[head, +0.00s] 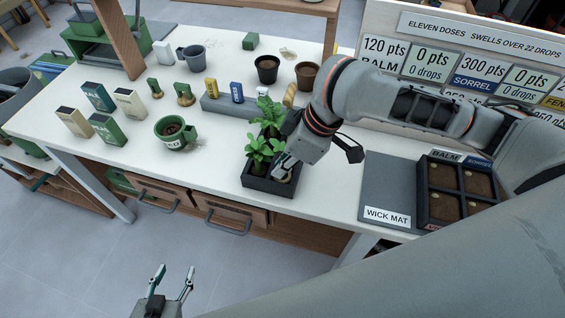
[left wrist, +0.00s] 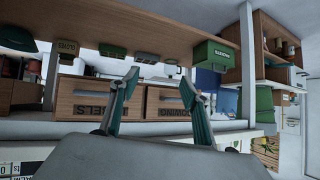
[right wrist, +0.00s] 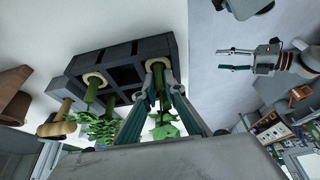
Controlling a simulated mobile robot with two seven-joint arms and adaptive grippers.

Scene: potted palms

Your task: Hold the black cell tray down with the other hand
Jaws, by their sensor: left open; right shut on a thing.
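The black cell tray (head: 266,187) stands near the front edge of the white table, with leafy green seedlings (head: 258,149) in it. The tray also shows in the right wrist view (right wrist: 124,52), with pale round plugs in some cells and one dark empty-looking cell. My right gripper (head: 284,168) is over the tray's right part, shut on a seedling's green stem (right wrist: 160,92), whose plug still shows at a cell. My left gripper (head: 172,272) is open and empty, low in front of the table and apart from the tray; the left wrist view faces drawers.
A wick mat (head: 388,185) and a dark tray of soil cells (head: 424,205) lie at the right. A green mug (head: 172,136), seed boxes (head: 98,97) and pots (head: 267,67) stand on the table. The front strip left of the cell tray is clear.

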